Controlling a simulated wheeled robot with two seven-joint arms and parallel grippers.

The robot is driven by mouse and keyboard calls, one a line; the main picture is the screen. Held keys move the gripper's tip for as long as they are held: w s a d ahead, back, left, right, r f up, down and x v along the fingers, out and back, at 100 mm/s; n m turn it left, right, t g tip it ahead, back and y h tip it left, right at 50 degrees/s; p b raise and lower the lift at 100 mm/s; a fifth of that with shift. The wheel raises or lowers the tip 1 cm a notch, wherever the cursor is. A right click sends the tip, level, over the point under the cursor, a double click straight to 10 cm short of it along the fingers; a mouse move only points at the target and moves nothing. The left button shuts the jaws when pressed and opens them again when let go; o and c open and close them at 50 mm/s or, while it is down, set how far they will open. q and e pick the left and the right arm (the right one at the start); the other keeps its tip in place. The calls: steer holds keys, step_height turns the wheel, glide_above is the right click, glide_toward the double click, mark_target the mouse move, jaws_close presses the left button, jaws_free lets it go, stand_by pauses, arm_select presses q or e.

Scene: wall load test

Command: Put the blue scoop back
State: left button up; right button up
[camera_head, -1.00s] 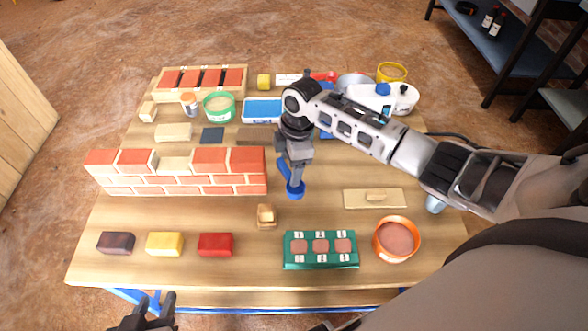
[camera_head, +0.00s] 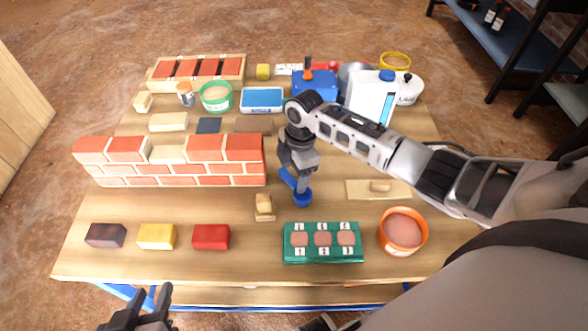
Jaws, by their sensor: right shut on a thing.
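The blue scoop (camera_head: 303,198) hangs below my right gripper (camera_head: 297,172), which is shut on it. The scoop is over the table between the small brick wall and the green tray; I cannot tell whether it touches the table top. My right arm comes in from the right and hides part of the table behind it. My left gripper (camera_head: 149,304) is at the bottom left, in front of the table's near edge, with its fingers apart and nothing between them.
The brick wall (camera_head: 170,168) stands to the left. The green tray (camera_head: 323,257) and an orange bowl (camera_head: 402,232) are near the front. A small wooden block (camera_head: 264,207) stands just left of the scoop. A green tub (camera_head: 216,97), blue box (camera_head: 314,84) and white jug (camera_head: 372,92) are behind.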

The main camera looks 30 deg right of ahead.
steer(key=shift+f, duration=0.15)
steer(key=shift+f, duration=0.4)
stand_by(0.5)
steer(key=o, duration=1.1)
steer(key=shift+o, duration=0.2)
